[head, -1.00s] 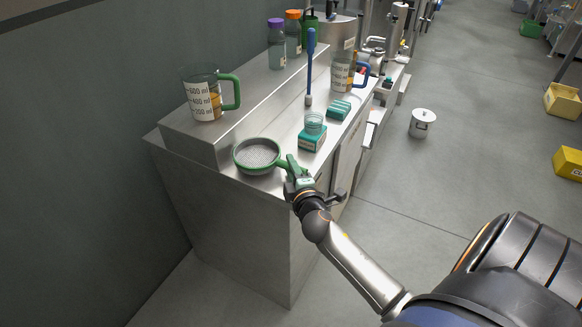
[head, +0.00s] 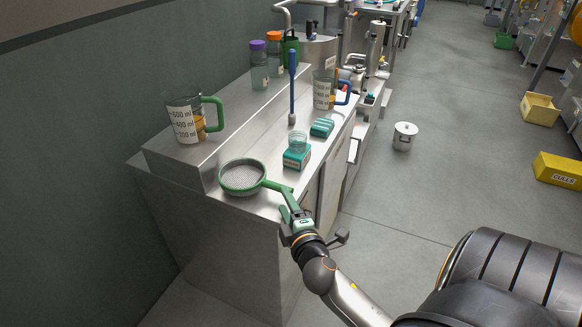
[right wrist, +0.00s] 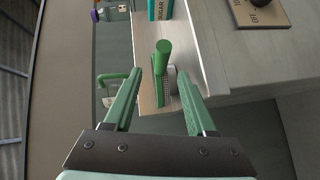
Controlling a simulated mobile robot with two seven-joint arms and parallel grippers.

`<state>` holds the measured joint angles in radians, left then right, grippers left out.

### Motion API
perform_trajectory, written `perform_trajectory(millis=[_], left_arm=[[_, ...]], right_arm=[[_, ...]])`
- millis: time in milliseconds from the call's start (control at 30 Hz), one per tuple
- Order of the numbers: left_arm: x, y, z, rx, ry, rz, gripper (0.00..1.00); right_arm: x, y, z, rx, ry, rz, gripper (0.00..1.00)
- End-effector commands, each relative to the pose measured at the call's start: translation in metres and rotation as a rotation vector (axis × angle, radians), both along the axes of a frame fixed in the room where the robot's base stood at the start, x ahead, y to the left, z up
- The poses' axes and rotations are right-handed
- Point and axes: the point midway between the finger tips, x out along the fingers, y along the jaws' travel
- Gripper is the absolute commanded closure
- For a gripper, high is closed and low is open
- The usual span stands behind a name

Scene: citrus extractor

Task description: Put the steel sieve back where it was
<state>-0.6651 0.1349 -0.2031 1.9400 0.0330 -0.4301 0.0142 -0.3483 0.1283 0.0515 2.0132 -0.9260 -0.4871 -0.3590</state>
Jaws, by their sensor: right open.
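The steel sieve (head: 242,178), a round mesh bowl with a green rim and green handle, sits on the lower steel counter near its front end. Its handle points right, towards my right gripper (head: 288,207). The right gripper is open with green fingers, just at the handle's end. In the right wrist view the sieve's handle (right wrist: 163,58) shows end-on between the two spread fingers (right wrist: 160,80), with a visible space on each side. Part of the mesh shows behind the handle. My left gripper is not in view.
A measuring jug (head: 184,122) stands on the raised step behind the sieve. A teal box with a glass cup (head: 297,155), a teal sponge-like block (head: 321,127), a blue-handled brush (head: 292,90) and another jug (head: 322,92) stand farther along. The floor to the right is mostly clear.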

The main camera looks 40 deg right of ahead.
Motion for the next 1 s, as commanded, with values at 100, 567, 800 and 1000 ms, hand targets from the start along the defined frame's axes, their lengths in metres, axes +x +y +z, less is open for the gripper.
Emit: perform_trajectory(millis=[100, 567, 800, 1000], left_arm=[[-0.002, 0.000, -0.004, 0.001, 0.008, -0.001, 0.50], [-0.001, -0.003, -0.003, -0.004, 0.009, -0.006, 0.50], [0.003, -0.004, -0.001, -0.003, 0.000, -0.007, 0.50], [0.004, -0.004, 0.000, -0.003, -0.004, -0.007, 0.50]], right_arm=[[-0.020, 0.008, 0.002, 0.002, 0.002, -0.001, 0.43], [-0.054, 0.063, -0.061, 0.380, 0.080, 0.059, 0.43], [-0.111, 0.153, -0.154, 1.050, 0.266, 0.020, 0.43], [-0.147, 0.194, -0.184, 1.350, 0.363, -0.063, 0.43]])
